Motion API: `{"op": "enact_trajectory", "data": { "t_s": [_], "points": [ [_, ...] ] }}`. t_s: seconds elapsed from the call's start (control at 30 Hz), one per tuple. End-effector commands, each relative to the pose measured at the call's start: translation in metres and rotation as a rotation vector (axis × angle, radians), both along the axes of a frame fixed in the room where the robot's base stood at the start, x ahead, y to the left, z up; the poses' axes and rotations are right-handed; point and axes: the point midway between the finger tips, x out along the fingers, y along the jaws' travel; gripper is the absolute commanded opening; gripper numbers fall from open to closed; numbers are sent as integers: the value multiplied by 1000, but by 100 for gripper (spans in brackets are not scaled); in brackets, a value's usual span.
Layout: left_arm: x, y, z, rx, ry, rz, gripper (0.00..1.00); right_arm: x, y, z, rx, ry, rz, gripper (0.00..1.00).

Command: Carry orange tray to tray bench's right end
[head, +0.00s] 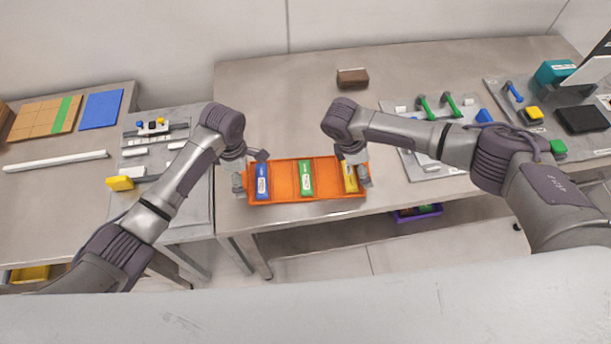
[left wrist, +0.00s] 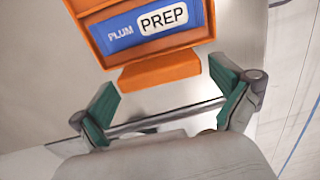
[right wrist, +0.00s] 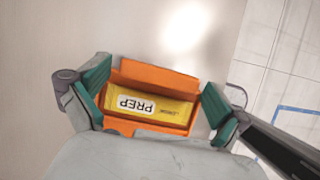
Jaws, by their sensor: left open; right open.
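The orange tray (head: 284,181) lies flat near the front edge of the grey bench. It holds a blue pack (head: 262,182), a green pack (head: 306,178) and a yellow pack (head: 350,175), each in its own section. My left gripper (head: 245,172) is open at the tray's left end. In the left wrist view, the tray's orange end tab (left wrist: 160,71) lies just ahead of and between the spread green fingers, with a gap each side. My right gripper (head: 358,167) is open over the tray's right end. In the right wrist view, the yellow pack (right wrist: 150,105) shows between its fingers.
A brown block (head: 352,78) stands behind the tray. A board with green handles (head: 425,108) is to the right, partly behind my right arm. A side table with a blue mat (head: 101,109) is at left. A purple bin (head: 417,212) sits below the bench.

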Motion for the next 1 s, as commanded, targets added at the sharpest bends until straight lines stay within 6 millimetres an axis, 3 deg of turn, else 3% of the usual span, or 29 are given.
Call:
{"op": "enact_trajectory", "data": {
  "t_s": [0.2, 0.47, 0.8, 1.0],
  "points": [
    [0, 0, -13, 0, 0, -1, 100, 0, -5, -12, 0, -1, 0, 100],
    [0, 0, -14, -1, -1, -1, 100, 0, -5, -13, 0, -2, 1, 100],
    [0, 0, -13, -1, -1, -1, 47, 0, -5, -12, 0, -1, 0, 47],
    [0, 0, -13, -1, -1, -1, 44, 0, -5, -12, 0, -2, 1, 44]
  ]
}}
